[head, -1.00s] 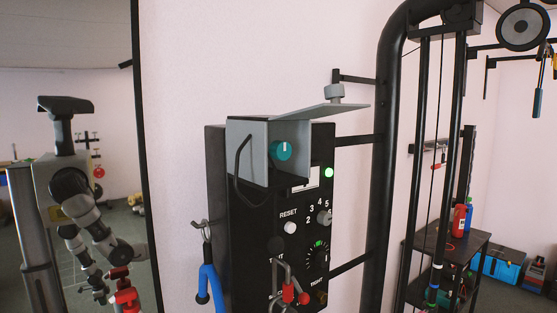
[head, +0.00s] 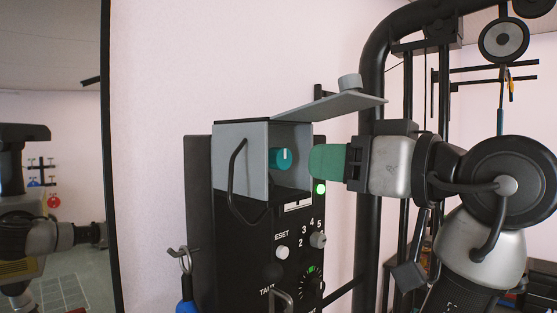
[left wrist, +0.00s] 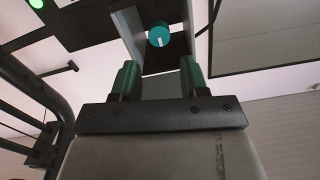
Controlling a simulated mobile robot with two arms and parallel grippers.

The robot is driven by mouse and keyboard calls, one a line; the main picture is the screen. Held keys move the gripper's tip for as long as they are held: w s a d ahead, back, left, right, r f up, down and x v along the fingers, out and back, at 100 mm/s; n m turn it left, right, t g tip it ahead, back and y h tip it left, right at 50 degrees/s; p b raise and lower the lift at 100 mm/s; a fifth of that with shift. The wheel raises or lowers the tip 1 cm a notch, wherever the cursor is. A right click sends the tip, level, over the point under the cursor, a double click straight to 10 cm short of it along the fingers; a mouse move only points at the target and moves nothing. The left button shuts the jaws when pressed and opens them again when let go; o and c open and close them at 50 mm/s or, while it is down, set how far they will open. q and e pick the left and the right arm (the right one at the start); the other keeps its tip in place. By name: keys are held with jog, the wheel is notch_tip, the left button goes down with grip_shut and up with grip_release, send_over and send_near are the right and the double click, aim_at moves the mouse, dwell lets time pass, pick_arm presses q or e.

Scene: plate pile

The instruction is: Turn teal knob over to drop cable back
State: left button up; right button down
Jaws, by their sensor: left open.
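The teal knob (head: 281,158) sits inside a grey open-fronted guard box (head: 240,150) at the top of a black control panel (head: 228,235). A white mark shows on its face. My left gripper (head: 328,159) is just to the right of the box, its green fingers pointing at the knob, with a gap between. In the left wrist view the gripper (left wrist: 160,76) is open and empty, and the knob (left wrist: 159,34) lies beyond the fingertips, roughly centred between them. My right gripper is not in view.
A raised grey lid (head: 330,105) juts out above the box and my gripper. A wire handle (head: 236,175) is on the box's left. Below are a green lamp (head: 320,189), a white reset button (head: 281,252) and dials. A black tubular frame (head: 372,90) stands behind my arm.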

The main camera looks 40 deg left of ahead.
aim_at(285, 159)
pick_arm(q)
jog(key=a, duration=0.3)
jog(key=a+p, duration=0.1)
jog(key=a, duration=0.2)
jog(key=a+p, duration=0.1)
jog(key=a, duration=0.1)
jog(key=shift+w+a, duration=0.4)
jog(key=shift+a, duration=0.3)
jog(key=c, duration=0.6)
jog(key=shift+f+m, duration=0.1)
jog(key=shift+m, duration=0.9)
jog(key=shift+c, duration=0.2)
jog(key=shift+m, duration=1.2)
jog(key=o, duration=0.6)
jog(key=shift+o, duration=0.2)
